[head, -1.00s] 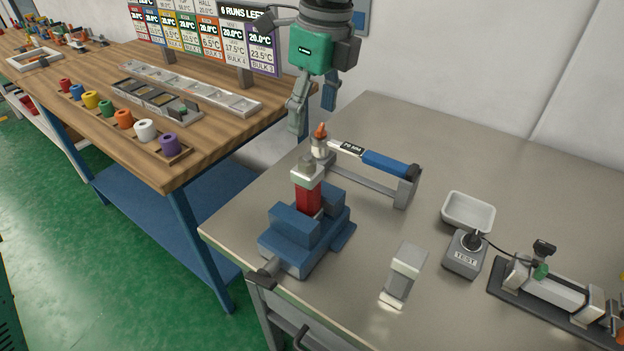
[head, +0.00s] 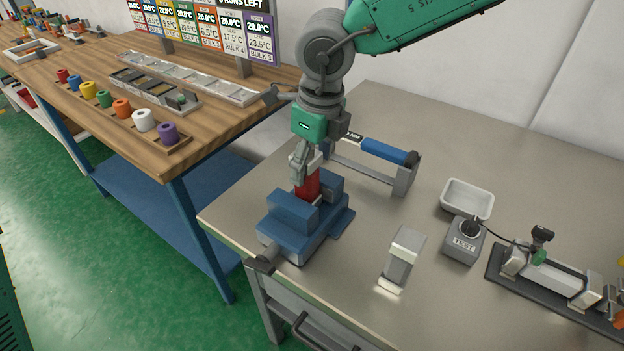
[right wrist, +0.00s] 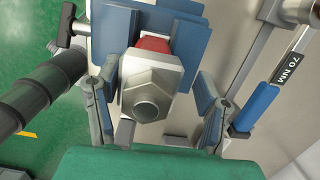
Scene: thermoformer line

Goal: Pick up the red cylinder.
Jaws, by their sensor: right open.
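The red cylinder (head: 310,185) stands upright in the blue vise (head: 292,216) near the table's left corner. In the right wrist view a red part of it (right wrist: 155,44) shows behind a grey hexagonal fitting (right wrist: 151,88) on its top. My right gripper (head: 303,170) is open and has come down from above at the cylinder's upper end. In the right wrist view its two fingers (right wrist: 155,97) lie on either side of the fitting, with gaps on both sides. My left gripper is not in view.
A torque wrench with a blue handle (head: 385,150) lies on a stand right behind the vise. A grey block (head: 403,255), a white tray (head: 467,198) and a TEST box (head: 463,240) stand to the right. A wooden bench (head: 190,150) with coloured spools is at left.

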